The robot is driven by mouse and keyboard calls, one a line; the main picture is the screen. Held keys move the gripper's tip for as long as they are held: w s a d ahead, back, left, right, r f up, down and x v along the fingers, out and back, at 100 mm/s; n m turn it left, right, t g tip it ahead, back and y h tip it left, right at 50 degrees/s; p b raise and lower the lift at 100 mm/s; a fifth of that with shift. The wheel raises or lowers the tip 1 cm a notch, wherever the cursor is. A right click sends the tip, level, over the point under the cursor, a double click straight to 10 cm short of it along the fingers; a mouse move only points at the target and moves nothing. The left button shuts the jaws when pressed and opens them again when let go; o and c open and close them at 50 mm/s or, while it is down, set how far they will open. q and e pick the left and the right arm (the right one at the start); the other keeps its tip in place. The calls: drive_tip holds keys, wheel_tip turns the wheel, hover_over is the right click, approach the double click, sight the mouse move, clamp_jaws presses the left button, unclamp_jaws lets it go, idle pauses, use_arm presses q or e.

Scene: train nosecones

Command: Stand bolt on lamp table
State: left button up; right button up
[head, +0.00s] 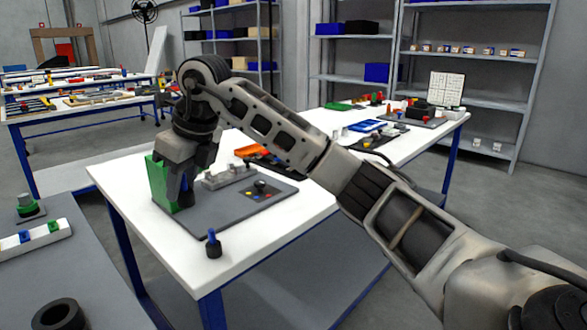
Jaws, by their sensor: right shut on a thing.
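My right gripper (184,188) reaches down over the near white table (265,228), in front of a green block (158,182). It is shut on a small blue piece, of which little shows between the fingers; I cannot tell for sure that it is the bolt. A small upright piece with a black base and blue stem (213,246) stands on the white table near its front edge, apart from the gripper. My left gripper is not in view.
A dark grey board (275,195) under the gripper bears a grey metal part (228,176). An orange tray (250,150) is behind. A grey table (85,280) at lower left holds a black ring (58,315) and a white rack (38,238). White tabletop is clear at front right.

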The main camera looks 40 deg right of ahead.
drive_tip(key=d+f, duration=0.3)
drive_tip(key=d, duration=0.1)
drive_tip(key=d+f, duration=0.3)
drive_tip(key=d, duration=0.1)
drive_tip(key=d+f, duration=0.3)
drive_tip(key=d, duration=0.1)
drive_tip(key=shift+s+d, duration=0.1)
drive_tip(key=shift+s, duration=0.05)
drive_tip(key=f, duration=0.3)
drive_tip(key=shift+d+f, duration=0.1)
drive_tip(key=shift+d, duration=0.1)
drive_tip(key=shift+f, duration=0.1)
drive_tip(key=shift+f, duration=0.2)
drive_tip(key=o, duration=1.1)
